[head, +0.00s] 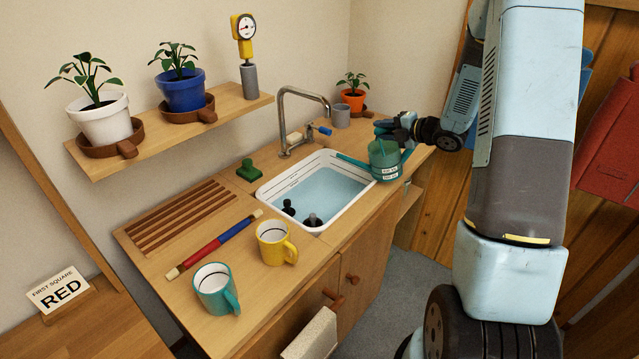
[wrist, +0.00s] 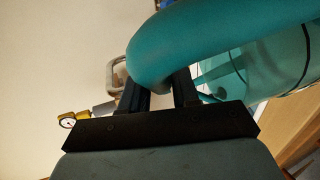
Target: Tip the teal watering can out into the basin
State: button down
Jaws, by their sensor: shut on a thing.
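The teal watering can (head: 385,160) is at the right end of the basin, looking upright, its spout pointing left over the basin's rim. I cannot tell whether its base touches the counter. My gripper (head: 398,124) is at the can's upper right side. In the wrist view my gripper (wrist: 160,98) is shut on the can's thick curved teal handle (wrist: 215,45); the can's body (wrist: 262,62) shows behind. The white basin (head: 270,196) is set in the wooden counter and holds pale blue water with dark items at its near end. The can's inside is hidden.
A faucet (head: 283,122) arches over the basin's back. A grey cup (head: 341,116) and orange potted plant (head: 353,98) stand behind the can. Yellow (head: 271,245) and teal (head: 213,290) mugs stand at the front. A shelf (head: 170,132) with plants and a gauge (head: 244,40) hangs at left.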

jog(key=shift+d+f+m+t+y, duration=0.25)
jog(key=shift+d+m+y, duration=0.1)
jog(key=shift+d+y, duration=0.1)
jog(key=shift+d+f+m+t+y, duration=0.25)
jog(key=shift+d+m+y, duration=0.1)
jog(key=shift+d+y, duration=0.1)
jog(key=shift+a+r, duration=0.1)
jog(key=shift+r, duration=1.5)
